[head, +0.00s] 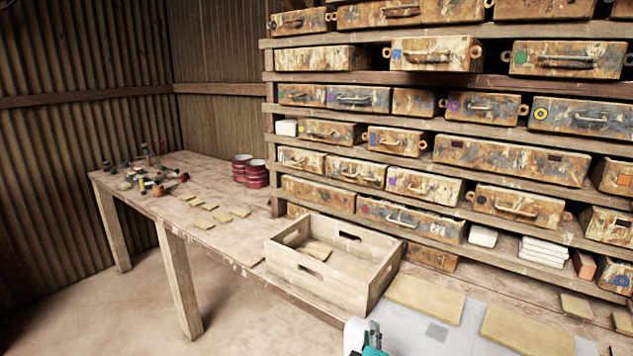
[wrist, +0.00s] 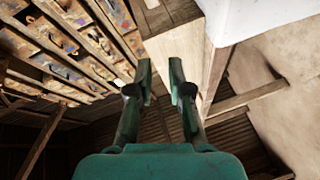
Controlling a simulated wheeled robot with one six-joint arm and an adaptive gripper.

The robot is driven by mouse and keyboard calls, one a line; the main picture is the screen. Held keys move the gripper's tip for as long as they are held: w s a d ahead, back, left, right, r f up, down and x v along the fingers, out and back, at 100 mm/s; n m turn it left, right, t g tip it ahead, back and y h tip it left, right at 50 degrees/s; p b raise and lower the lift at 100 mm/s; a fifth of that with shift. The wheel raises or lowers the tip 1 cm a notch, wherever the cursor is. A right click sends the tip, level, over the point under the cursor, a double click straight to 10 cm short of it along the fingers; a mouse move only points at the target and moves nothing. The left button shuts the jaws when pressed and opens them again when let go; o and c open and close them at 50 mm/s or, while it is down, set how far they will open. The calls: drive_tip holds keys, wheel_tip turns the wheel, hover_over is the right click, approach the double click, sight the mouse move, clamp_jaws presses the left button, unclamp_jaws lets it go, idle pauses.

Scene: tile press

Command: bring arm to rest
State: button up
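In the wrist view my green gripper (wrist: 160,85) points out into the room with its two fingers apart. Nothing is between the fingers.
A wooden crate (head: 318,289) with a tile inside stands on the table (head: 215,255). Flat tiles (head: 425,298) lie to its right, smaller ones (head: 204,224) to its left. Red tins (head: 256,180) and small clutter stand farther back. Shelves of mould boxes (head: 511,160) line the wall.

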drive_tip(key=s+d+f+m+y, duration=0.1)
drive_tip(key=s+f, duration=0.4)
drive_tip(key=s, duration=0.3)
drive_tip(key=s+d+f+m+g+y, duration=0.1)
drive_tip(key=s+d+f+m, duration=0.1)
drive_tip(key=s+f, duration=0.5)
drive_tip(key=s+d+f+m+y, duration=0.1)
drive_tip(key=s+f, duration=0.2)
drive_tip(key=s, duration=0.7)
drive_tip(key=s+d+r+m, duration=0.1)
drive_tip(key=s+r+m, duration=0.2)
drive_tip(key=s, duration=1)
drive_tip(key=s+d+r+m, duration=0.1)
drive_tip(key=s+r+m, duration=0.2)
drive_tip(key=s, duration=1)
drive_tip(key=shift+s+d+r+m, duration=0.2)
drive_tip(key=shift+d+r+m, duration=0.1)
drive_tip(key=shift+m, duration=0.9)
